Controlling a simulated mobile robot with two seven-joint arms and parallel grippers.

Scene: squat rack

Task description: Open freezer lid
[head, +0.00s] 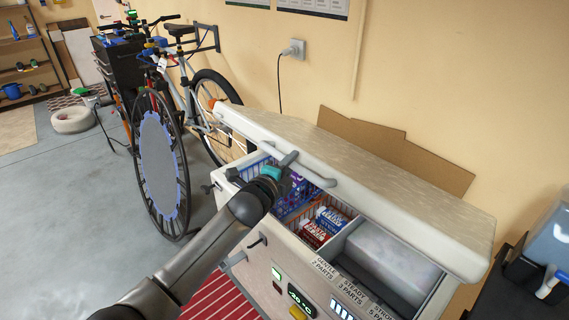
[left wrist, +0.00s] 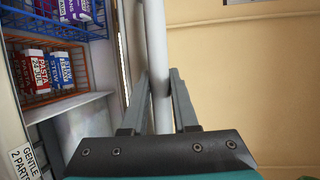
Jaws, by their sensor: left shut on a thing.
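The white chest freezer (head: 262,268) stands in front of me with its pale lid (head: 400,190) partly raised and tilted. The opening shows along the front side. The lid's grey bar handle (head: 318,179) runs along its front edge. My left gripper (head: 287,163) is shut on this handle. In the left wrist view the handle bar (left wrist: 156,45) passes between the two fingers of my left gripper (left wrist: 160,82). Inside the freezer are wire baskets with boxed food (head: 322,226) and a pale block-like compartment (head: 390,258). My right gripper is not in view.
Bicycles (head: 185,100) stand at the left, close to the freezer. Flattened cardboard (head: 385,138) leans on the wall behind the lid. A wall socket (head: 295,48) with a cord is above. A dark container (head: 525,268) stands at the right.

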